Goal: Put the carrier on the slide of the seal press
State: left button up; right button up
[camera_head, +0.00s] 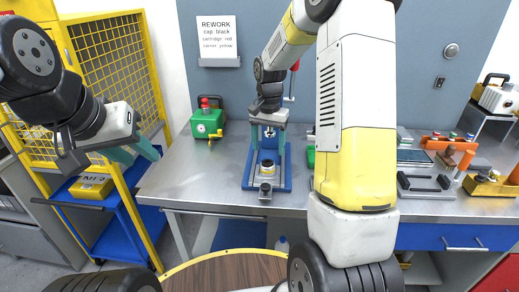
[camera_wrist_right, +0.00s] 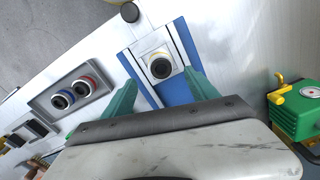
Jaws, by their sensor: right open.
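The seal press is a blue-based frame (camera_head: 247,182) at the middle of the bench in the head view, largely covered by my right gripper. A pale square carrier with a yellow edge and a dark round part in it (camera_wrist_right: 161,66) sits on the blue base in the right wrist view; it also shows in the head view (camera_head: 267,168). My right gripper (camera_wrist_right: 165,88) is open, its teal fingers apart on either side of the blue base, with nothing held. My left gripper (camera_head: 135,153) is open and empty at the left, over the blue cart.
A green box with a yellow handle (camera_head: 207,122) stands left of the press. A grey tray with red and blue rings (camera_wrist_right: 75,90) lies on its other side. Fixtures (camera_head: 427,184) fill the right of the bench. A blue cart with a yellow box (camera_head: 92,187) is at left.

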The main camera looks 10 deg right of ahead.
aim_at(268, 162)
jog(key=s+r+n+t+y, duration=0.1)
jog(key=s+r+n, duration=0.1)
jog(key=s+r, duration=0.4)
jog(key=s+r+n+t, duration=0.1)
jog(key=s+r+t, duration=0.1)
jog(key=s+r, duration=0.5)
jog(key=s+a+r+n+t+y, duration=0.1)
jog(key=s+a+r+n+t, duration=0.1)
jog(key=s, duration=0.9)
notch_tip(268, 162, up, 2)
jog(key=shift+s+r+n+t, duration=0.15)
jog(key=shift+n+t, duration=0.45)
jog(key=shift+n, duration=0.3)
